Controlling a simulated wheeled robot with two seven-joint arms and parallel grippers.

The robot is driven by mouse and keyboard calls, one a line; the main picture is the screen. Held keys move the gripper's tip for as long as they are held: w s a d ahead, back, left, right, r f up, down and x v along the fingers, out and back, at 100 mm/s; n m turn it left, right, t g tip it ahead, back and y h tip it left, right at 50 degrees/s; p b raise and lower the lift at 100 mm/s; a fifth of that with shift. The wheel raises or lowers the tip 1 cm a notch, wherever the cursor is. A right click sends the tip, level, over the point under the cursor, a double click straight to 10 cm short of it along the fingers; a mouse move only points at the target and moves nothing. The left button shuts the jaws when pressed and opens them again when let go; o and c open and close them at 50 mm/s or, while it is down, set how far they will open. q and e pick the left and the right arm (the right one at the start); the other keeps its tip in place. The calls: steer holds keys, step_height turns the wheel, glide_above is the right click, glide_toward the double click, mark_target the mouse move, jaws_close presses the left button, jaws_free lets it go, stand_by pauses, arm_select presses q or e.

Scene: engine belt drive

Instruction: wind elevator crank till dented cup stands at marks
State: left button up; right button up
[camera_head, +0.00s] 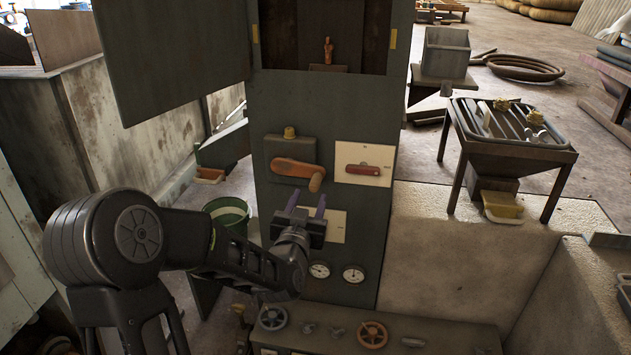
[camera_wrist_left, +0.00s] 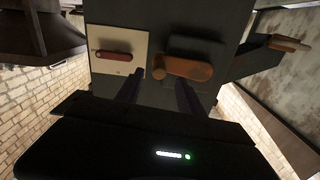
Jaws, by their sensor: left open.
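The crank (camera_head: 291,168) has an orange-brown arm and a knob at its right end, mounted on the front of a tall dark green cabinet (camera_head: 265,100). It also shows in the left wrist view (camera_wrist_left: 182,68). Yellow marks (camera_head: 255,33) sit at both sides of the cabinet's upper opening. A small orange-brown figure-like object (camera_head: 328,50) stands on a block inside this opening. I cannot make out a dented cup. My left gripper (camera_head: 306,203) is open and empty, just below the crank knob in the head view; in the wrist view its fingers (camera_wrist_left: 160,80) point toward the crank.
A red lever (camera_head: 363,169) on a white plate (camera_head: 350,152) is right of the crank. Two gauges (camera_head: 353,273) and handwheels (camera_head: 372,334) are below. A green bucket (camera_head: 228,213) stands left of the cabinet. An open door panel (camera_head: 170,60) juts out upper left.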

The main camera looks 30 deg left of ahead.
mark_target(313, 190)
arm_select(q)
steer(key=shift+x, duration=3.95)
steer(key=shift+d+f, duration=0.1)
steer(key=shift+c, duration=0.2)
jaws_close()
